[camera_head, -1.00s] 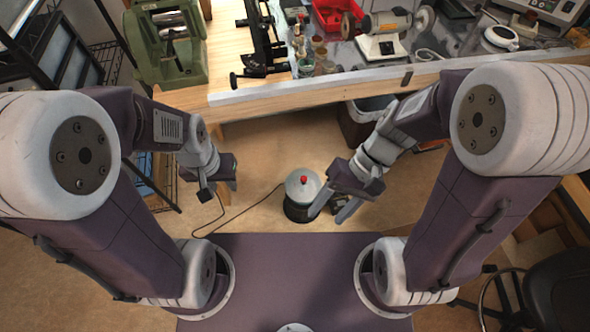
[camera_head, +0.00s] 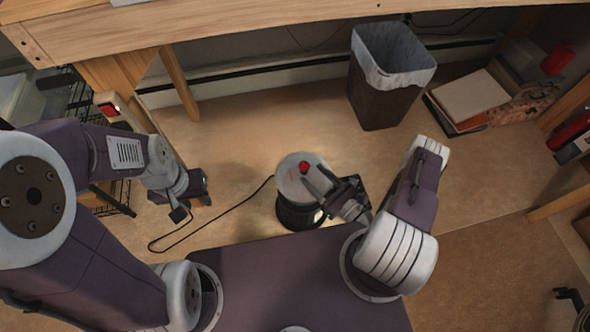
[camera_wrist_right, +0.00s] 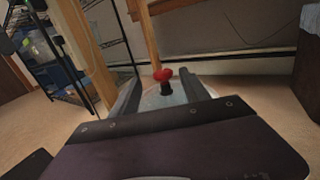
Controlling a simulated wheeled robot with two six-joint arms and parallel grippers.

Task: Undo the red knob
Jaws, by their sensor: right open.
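The red knob (camera_head: 304,167) sits on the light round lid (camera_head: 291,185) of a dark drum-shaped machine (camera_head: 298,215) on the floor. My right gripper (camera_head: 317,181) is open, with its fingers reaching over the lid from the right, close to the knob. In the right wrist view the red knob (camera_wrist_right: 163,75) stands on a dark stem beyond and between the open fingers (camera_wrist_right: 160,90); no contact shows. My left gripper (camera_head: 192,204) hangs off to the left, away from the machine; its jaw opening is unclear.
A black cord (camera_head: 195,231) runs left from the machine across the floor. A lined waste bin (camera_head: 385,98) stands behind right, under the bench (camera_head: 250,30). Books (camera_head: 470,98) lie further right. Floor around the machine is mostly clear.

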